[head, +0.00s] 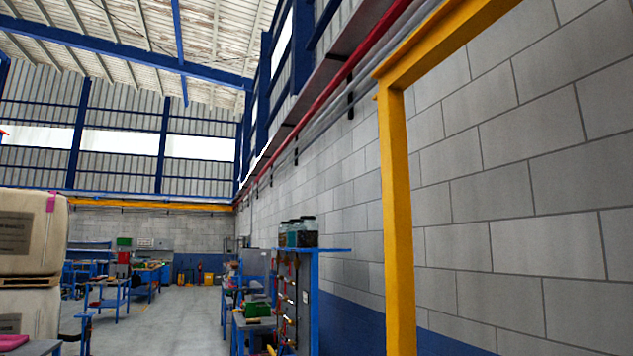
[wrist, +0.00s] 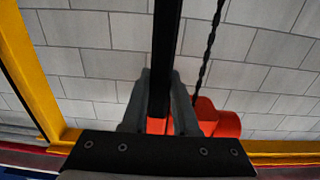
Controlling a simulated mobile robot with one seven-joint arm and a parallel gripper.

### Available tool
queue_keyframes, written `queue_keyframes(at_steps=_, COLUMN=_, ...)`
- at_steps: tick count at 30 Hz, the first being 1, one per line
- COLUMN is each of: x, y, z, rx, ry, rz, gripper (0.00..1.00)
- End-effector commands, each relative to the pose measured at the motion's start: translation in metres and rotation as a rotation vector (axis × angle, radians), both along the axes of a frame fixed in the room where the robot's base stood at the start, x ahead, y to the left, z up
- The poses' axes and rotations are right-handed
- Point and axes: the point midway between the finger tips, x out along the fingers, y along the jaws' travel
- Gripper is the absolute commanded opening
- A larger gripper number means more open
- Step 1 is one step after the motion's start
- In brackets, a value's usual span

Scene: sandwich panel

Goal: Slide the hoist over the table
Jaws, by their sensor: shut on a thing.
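The hoist (wrist: 222,124), an orange-red body partly hidden behind my gripper, shows in the wrist view. A dark chain (wrist: 210,45) runs from it to the top edge. My gripper (wrist: 160,85) is shut on a black upright bar (wrist: 166,35) that runs between its two grey fingers. How the bar joins the hoist is hidden. The hoist and my gripper are not in the head view. A grey tabletop (head: 38,347) shows at the bottom left of the head view; I cannot tell whether it is the task's table.
A yellow frame post (head: 396,220) and beam (head: 440,40) stand close at right, before the grey block wall (head: 540,180). Wrapped bales (head: 30,235) are stacked at left. A blue rack with jars (head: 300,233) stands by the wall. The floor (head: 185,305) between is clear.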

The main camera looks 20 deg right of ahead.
Motion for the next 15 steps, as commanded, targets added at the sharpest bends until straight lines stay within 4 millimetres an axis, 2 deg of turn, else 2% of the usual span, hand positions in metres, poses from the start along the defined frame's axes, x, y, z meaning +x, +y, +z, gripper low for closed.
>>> queue_keyframes(at_steps=6, x=-0.015, y=-0.003, z=0.0, rx=0.008, ry=0.003, rz=0.019, gripper=0.0)
queue_keyframes(at_steps=15, x=-0.018, y=-0.004, z=-0.001, rx=0.008, ry=0.007, rz=0.023, gripper=0.0)
